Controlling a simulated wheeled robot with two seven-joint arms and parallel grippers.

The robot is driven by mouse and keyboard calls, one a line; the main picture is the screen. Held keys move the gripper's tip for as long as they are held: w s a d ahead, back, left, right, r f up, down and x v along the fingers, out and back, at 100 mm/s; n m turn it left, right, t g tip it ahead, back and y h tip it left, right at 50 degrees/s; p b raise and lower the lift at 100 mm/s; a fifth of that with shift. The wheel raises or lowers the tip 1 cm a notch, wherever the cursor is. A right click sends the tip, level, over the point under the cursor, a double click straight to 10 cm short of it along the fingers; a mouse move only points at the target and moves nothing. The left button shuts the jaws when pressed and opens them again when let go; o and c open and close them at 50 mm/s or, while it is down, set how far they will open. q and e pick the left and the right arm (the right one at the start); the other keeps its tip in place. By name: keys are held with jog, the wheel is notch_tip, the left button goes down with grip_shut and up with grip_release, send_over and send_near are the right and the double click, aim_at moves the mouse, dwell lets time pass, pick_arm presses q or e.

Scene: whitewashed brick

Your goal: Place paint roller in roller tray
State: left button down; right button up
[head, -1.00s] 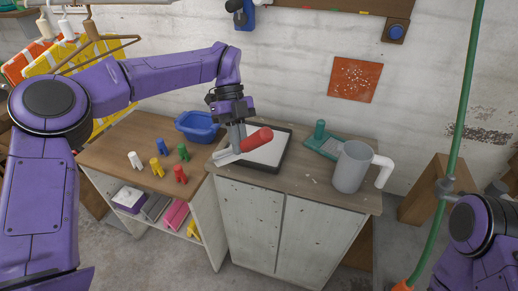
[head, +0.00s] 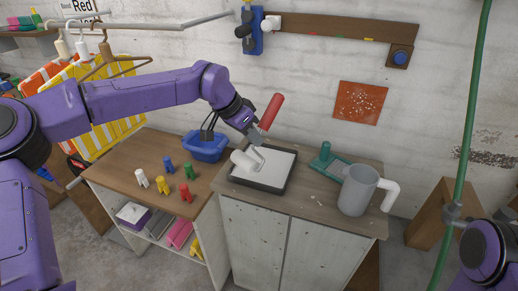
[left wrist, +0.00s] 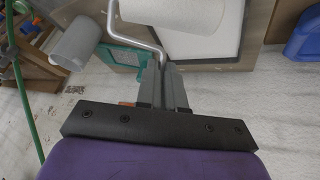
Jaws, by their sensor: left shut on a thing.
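The paint roller has a red handle (head: 270,112), a metal frame and a whitish roller head (head: 243,160). My left gripper (head: 254,136) is shut on it near the base of the handle. The handle points up and the roller head hangs low, over the left part of the black roller tray (head: 263,188) with its pale inside. I cannot tell whether the head touches the tray. In the left wrist view the roller head (left wrist: 182,12) and bent frame show beyond the left gripper (left wrist: 163,75), with the tray behind. My right gripper is out of view.
The tray lies on a wooden cabinet top. A green tool (head: 326,160) and a grey mug-like jug (head: 358,190) stand to its right. A blue basin (head: 205,147) and several small coloured figures stand on the lower bench at left. A green hose (head: 467,120) hangs at right.

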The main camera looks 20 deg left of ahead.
pick_arm(q)
jog(key=w+f+p, duration=0.1)
jog(key=w+f, duration=0.1)
jog(key=f, duration=0.1)
jog(key=w+a+f+p, duration=0.1)
jog(key=w+f, duration=0.2)
jog(key=w+f+p, duration=0.1)
jog(key=w+f, duration=0.1)
jog(key=f, duration=0.2)
jog(key=shift+w+a, duration=0.15)
jog(key=shift+a, duration=0.05)
jog(key=c, duration=1.3)
grip_release()
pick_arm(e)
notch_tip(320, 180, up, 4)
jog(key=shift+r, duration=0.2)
pick_arm(q)
jog(key=shift+o, duration=0.2)
jog(key=b+v, duration=0.2)
jog(key=v, duration=1)
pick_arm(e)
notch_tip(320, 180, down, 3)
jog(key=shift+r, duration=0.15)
